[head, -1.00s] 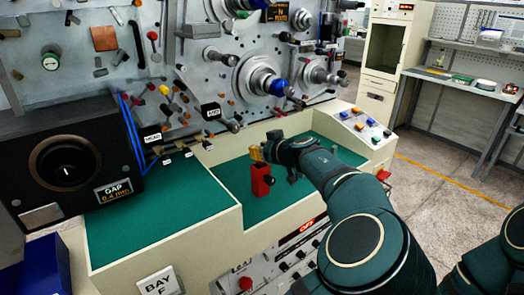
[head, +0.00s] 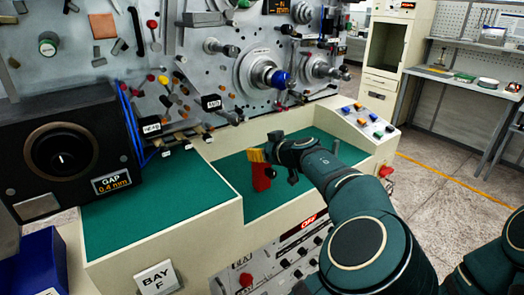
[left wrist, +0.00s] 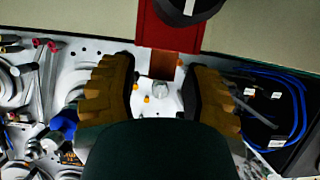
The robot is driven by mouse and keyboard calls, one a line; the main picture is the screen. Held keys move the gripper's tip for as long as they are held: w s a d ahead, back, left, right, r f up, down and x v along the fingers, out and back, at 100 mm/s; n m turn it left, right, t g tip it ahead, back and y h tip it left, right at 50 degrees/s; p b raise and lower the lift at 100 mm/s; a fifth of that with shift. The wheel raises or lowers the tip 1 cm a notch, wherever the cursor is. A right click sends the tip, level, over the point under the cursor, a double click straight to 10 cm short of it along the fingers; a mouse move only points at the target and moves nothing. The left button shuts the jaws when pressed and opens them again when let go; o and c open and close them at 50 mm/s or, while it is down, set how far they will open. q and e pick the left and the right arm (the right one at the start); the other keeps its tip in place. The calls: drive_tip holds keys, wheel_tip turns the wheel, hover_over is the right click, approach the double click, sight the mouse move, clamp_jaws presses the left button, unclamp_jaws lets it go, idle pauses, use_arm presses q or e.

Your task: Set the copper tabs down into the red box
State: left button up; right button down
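The red box (head: 262,178) stands on the green surface of the lower bench bay. My left gripper (head: 257,155) has yellow-brown fingers and is at the top of the box. In the left wrist view, which is upside down, the fingers (left wrist: 162,85) are apart. The red box (left wrist: 165,30) shows just beyond them, with a dark round part overlapping it. A copper-coloured piece (left wrist: 164,66), likely the copper tabs, shows at the box's edge, between the fingers with gaps on both sides. How deep it sits is hidden. My right gripper is not in view.
The spindle panel (head: 215,75) rises behind the bench. A black gap-dial box (head: 62,160) stands at left, a blue bin (head: 35,265) below it. A sloped button panel (head: 367,120) is at right. The green top (head: 160,205) at left is clear.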

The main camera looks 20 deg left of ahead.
use_arm(q)
drive_tip(key=v, duration=1.2)
idle(0.4)
